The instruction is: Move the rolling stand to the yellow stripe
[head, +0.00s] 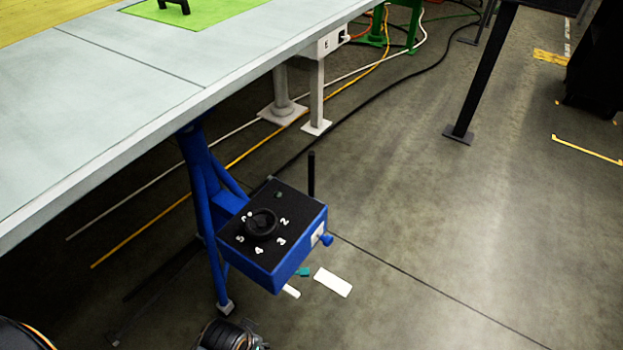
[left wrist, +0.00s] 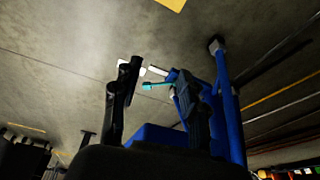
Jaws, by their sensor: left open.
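A blue stand (head: 262,262) with a black top and a numbered dial (head: 262,222) is under the front edge of the table. It has blue legs and a small grey foot; I see no wheels on it. The blue stand (left wrist: 155,135) also shows in the left wrist view, beyond my fingers. My left gripper (left wrist: 157,72) is open, its two dark fingers apart, with a teal piece seen between them; I cannot tell whether anything touches. A yellow stripe (head: 588,150) lies on the floor at the far right. My right gripper is not in view.
The grey table (head: 110,90) fills the upper left. White and yellow lines and dark cables run along the floor below it. A dark post with a foot plate (head: 458,134) stands at the upper right. The floor right of the stand is mostly clear, with a white card (head: 332,282).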

